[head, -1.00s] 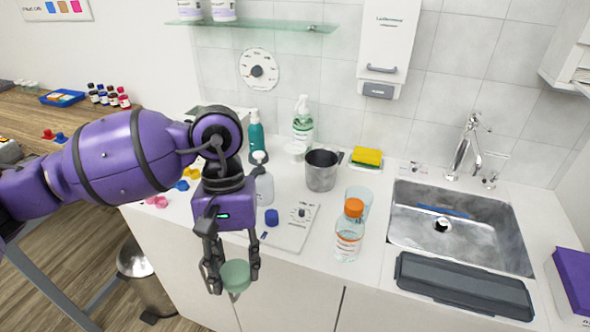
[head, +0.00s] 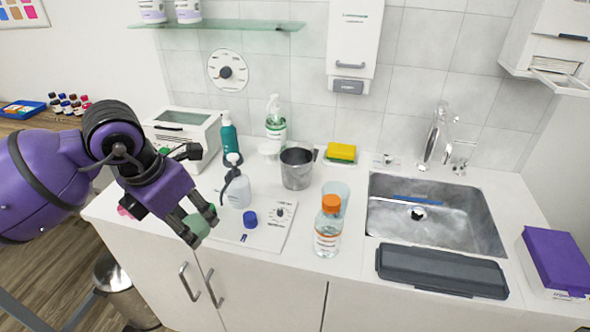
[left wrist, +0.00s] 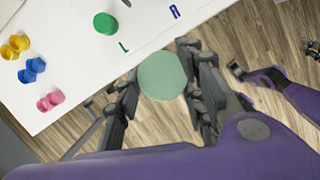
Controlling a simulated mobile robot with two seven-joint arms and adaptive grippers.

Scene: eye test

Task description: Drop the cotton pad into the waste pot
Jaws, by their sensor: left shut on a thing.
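My left gripper (head: 198,222) is shut on a round pale green pad (head: 186,232), which I take for the cotton pad. In the left wrist view the pad (left wrist: 162,75) sits between both fingertips. In the head view the fingers partly cover it. It is held out at the counter's front left. The grey metal pot (head: 297,170), which I take for the waste pot, stands upright on the counter, to the right of and behind the gripper, well apart from it. What seems to be my right gripper (left wrist: 266,77) shows at the right of the left wrist view; its jaw state is unclear.
An orange-capped bottle (head: 328,228) and a clear cup stand right of a white board with a blue cap (head: 250,218). A grey pump bottle (head: 238,190) stands between gripper and pot. The sink (head: 480,215) is at right. A pedal bin (head: 112,275) stands on the floor.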

